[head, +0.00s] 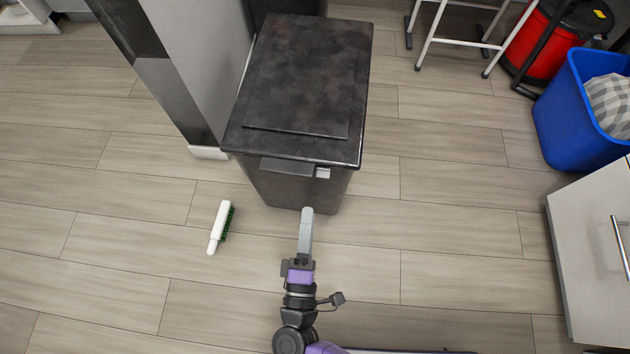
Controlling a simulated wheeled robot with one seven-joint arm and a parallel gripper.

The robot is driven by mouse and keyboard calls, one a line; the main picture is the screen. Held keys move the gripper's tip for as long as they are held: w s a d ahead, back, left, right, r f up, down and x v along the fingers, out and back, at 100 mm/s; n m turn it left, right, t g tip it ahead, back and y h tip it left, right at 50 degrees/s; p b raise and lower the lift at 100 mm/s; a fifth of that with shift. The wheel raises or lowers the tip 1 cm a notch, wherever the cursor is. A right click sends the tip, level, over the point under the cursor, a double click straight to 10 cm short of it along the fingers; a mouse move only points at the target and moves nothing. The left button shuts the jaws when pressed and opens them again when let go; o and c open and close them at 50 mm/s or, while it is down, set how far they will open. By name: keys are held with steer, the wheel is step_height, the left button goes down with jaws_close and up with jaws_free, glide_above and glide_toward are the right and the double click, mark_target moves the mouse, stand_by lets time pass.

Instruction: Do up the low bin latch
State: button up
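A black bin (300,75) with a mottled dark lid stands upright at the top middle, with its lid down. On its front edge, just under the lid's rim, is a dark flap or handle (287,167). A small light grey piece, which looks like the latch (323,173), sits just to the right of it. I cannot tell whether the latch is fastened. My gripper (306,212) reaches up from the bottom, its tip near the bin's front and below the latch in the picture. Its grey fingers overlap in this view, so their opening is hidden. Nothing shows in it.
A white brush with green bristles (219,228) lies on the wood floor to the left. A grey pillar (200,65) stands close to the bin's left side. A blue basket (570,110), a red container (537,45) and a white cabinet (590,240) are at the right.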

mark_target(323, 176)
steer(key=w+d+r+m+t+h+b, duration=0.1)
steer(key=w+d+r, duration=0.1)
steer(key=w, duration=0.5)
steer(key=shift+d+r+b, duration=0.2)
steer(key=shift+r+b, duration=0.1)
steer(key=shift+r, duration=0.55)
jaws_close()
